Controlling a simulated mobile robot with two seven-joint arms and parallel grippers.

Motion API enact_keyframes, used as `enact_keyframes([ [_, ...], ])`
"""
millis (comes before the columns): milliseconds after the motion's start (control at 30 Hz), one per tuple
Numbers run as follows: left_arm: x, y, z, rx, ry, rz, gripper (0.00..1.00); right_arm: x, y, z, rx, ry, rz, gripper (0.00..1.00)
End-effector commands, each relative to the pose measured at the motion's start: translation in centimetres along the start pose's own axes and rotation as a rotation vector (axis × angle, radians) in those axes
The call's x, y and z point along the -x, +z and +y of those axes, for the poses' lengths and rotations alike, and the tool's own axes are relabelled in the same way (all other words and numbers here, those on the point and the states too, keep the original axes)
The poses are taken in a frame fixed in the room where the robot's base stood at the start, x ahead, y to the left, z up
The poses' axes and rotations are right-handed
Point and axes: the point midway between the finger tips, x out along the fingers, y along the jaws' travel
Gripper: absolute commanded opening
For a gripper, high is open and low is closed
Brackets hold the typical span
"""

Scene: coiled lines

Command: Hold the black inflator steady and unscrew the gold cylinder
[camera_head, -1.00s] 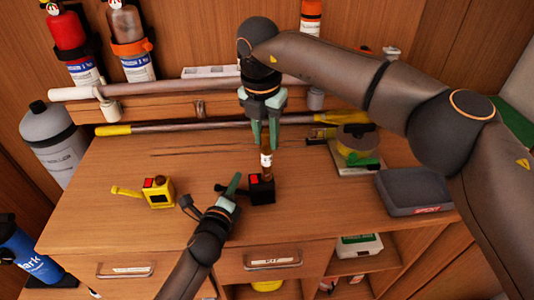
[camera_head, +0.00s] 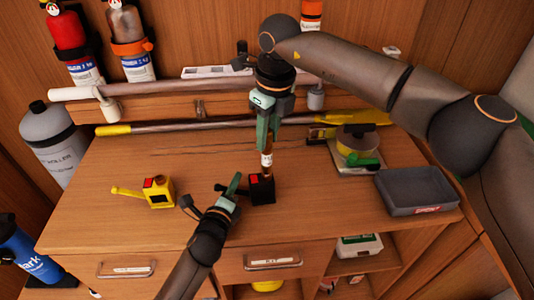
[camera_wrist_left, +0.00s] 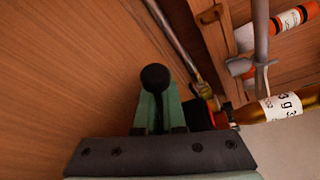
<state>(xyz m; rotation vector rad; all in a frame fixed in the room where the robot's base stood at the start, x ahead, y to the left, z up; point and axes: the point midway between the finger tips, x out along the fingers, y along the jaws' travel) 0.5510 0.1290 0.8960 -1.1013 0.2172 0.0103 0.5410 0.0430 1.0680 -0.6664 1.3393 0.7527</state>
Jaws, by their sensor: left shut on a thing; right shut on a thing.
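The black inflator (camera_head: 262,190), with a red patch on top, stands on the wooden bench top. Its black stem reaches left and ends in a round knob, seen between the fingers in the left wrist view (camera_wrist_left: 155,78). My left gripper (camera_head: 238,188) is shut on the inflator's stem side, low over the bench. The gold cylinder (camera_head: 266,160), with a white label, stands upright on the inflator; it also shows in the left wrist view (camera_wrist_left: 248,113). My right gripper (camera_head: 267,138) comes from above and is shut on the cylinder's upper end. I cannot tell if the thread is still engaged.
A yellow inflator (camera_head: 158,191) stands to the left on the bench. A pole with yellow ends (camera_head: 190,125) lies along the back. Front bench space is clear.

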Motion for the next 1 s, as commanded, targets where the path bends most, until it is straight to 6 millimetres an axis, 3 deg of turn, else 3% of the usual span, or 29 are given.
enact_keyframes([
  [533,0.0,0.0,0.0,0.0,0.0,0.0,0.0,0.8,0.1,0.0,-0.002,-0.002,-0.001,0.0],
  [1000,0.0,0.0,0.0,0.0,0.0,0.0,0.0,4.3,0.6,0.0,-0.002,-0.002,-0.002,0.0],
])
